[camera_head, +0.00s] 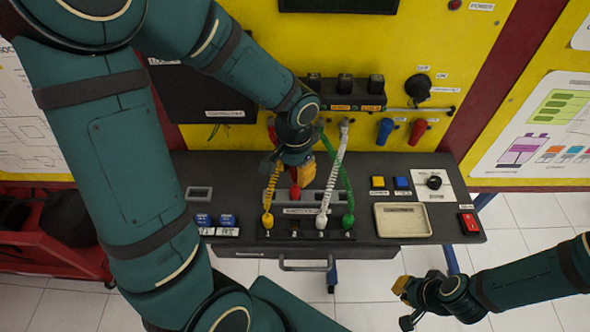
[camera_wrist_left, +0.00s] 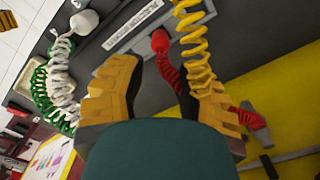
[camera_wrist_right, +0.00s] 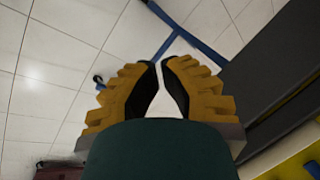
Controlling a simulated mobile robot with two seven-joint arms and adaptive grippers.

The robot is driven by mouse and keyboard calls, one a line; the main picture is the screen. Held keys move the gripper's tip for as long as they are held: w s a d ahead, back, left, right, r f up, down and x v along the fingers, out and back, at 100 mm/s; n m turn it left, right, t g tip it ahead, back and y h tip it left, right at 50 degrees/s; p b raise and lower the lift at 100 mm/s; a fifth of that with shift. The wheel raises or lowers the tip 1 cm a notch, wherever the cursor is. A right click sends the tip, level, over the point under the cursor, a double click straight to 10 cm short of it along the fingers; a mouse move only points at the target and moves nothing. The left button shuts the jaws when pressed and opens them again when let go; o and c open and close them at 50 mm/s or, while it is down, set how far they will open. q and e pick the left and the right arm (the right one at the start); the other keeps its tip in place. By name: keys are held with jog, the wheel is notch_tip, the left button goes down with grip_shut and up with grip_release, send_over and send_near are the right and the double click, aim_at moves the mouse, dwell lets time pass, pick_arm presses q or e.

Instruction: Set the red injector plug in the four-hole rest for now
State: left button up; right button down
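The red injector plug (camera_head: 295,192) stands upright at the grey labelled plate (camera_head: 305,211) on the console; I cannot tell how it is seated. In the left wrist view the red plug (camera_wrist_left: 160,41) is just beyond my fingertips, its red coiled cord running behind one finger. My left gripper (camera_head: 304,174) is open and empty, just above it. Yellow (camera_head: 267,220), white (camera_head: 321,222) and green (camera_head: 348,220) plugs stand in a dark strip in front.
The coiled cords hang close around my left gripper. A beige tray (camera_head: 403,220) and a red switch (camera_head: 469,222) are on the console's right. Blue blocks (camera_head: 227,220) are on its left. Blue and red handles (camera_head: 385,130) are on the yellow panel.

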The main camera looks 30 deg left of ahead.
pick_arm(q)
jog(key=o, duration=0.7)
notch_tip(320, 180, up, 12)
jog(key=shift+f, duration=0.1)
dwell(0.6)
